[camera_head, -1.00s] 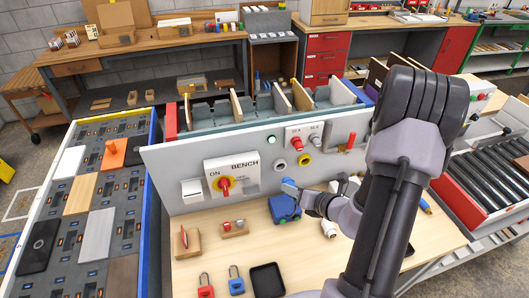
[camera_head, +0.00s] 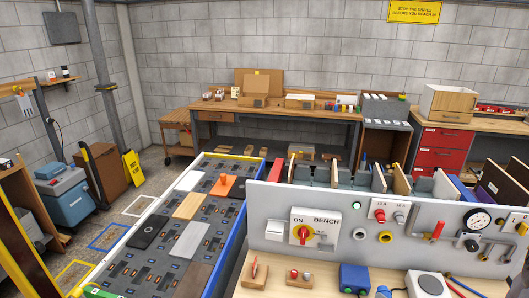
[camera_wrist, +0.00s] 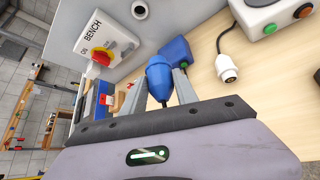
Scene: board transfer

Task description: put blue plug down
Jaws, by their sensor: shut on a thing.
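The blue plug (camera_wrist: 159,80) is held between the two grey fingers of my gripper (camera_wrist: 162,75) in the wrist view. The gripper is shut on it, and the plug's rounded body points away from the palm. A blue box (camera_wrist: 176,50) stands just beyond the plug on the wooden bench top; whether they touch I cannot tell. The blue box also shows in the head view (camera_head: 355,279). A small blue part (camera_head: 383,291) shows beside it at the bottom edge, perhaps the plug. My gripper cannot be made out in the head view.
A white plug (camera_wrist: 229,72) on a cable lies on the bench near a button box (camera_wrist: 268,14). The upright panel (camera_head: 340,225) with the red-yellow switch (camera_head: 302,231) rises behind. A wooden block with a red part (camera_head: 299,278) stands left. Bare bench top (camera_wrist: 205,85) lies right of the fingers.

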